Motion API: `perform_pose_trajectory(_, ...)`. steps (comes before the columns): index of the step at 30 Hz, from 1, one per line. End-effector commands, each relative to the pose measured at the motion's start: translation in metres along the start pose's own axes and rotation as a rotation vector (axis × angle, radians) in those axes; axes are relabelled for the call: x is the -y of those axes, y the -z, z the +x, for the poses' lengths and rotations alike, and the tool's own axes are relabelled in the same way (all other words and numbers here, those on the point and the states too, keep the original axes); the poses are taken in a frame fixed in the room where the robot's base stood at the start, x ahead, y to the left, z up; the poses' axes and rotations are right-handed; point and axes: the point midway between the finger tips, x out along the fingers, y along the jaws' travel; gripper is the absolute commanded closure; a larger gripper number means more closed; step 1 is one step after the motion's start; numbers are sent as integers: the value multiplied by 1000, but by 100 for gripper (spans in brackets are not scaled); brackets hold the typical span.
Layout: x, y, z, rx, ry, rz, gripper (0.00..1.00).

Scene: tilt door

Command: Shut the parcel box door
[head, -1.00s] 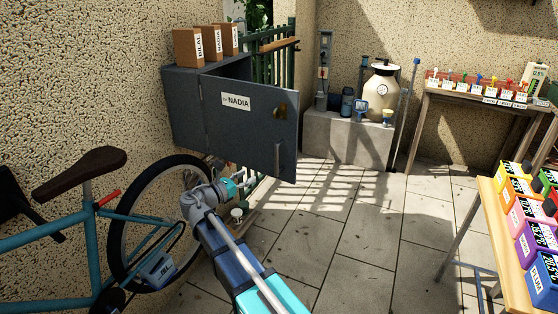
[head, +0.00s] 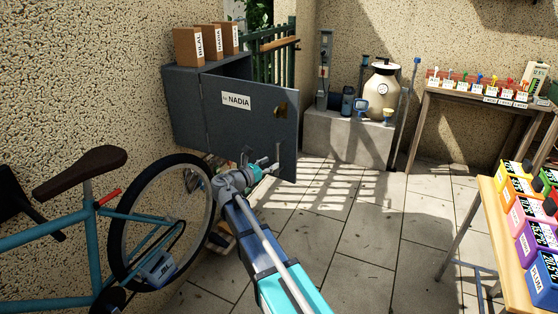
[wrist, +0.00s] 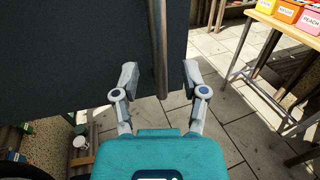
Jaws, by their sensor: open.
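The dark grey parcel box (head: 185,112) is mounted on the left wall. Its door (head: 236,125), labelled NADIA, stands swung open toward the right. My gripper (head: 268,166) is at the door's lower right, by the handle's lower end. In the wrist view, my gripper (wrist: 160,76) is open. Its fingers stand on either side of the handle (wrist: 160,50), apart from it, with the door panel (wrist: 75,60) behind.
Three cardboard boxes (head: 213,42) stand on top of the parcel box. A teal bicycle (head: 100,215) leans at the left, close to my arm. A table with coloured boxes (head: 512,255) is at the right. The paved floor (head: 350,225) between is clear.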

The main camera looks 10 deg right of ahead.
Motion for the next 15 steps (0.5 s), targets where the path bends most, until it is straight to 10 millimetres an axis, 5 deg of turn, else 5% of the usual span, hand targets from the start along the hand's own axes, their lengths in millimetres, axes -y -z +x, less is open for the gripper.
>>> perform_pose_trajectory(6,0,0,26,0,1,0,43)
perform_pose_trajectory(15,0,0,37,0,1,0,43)
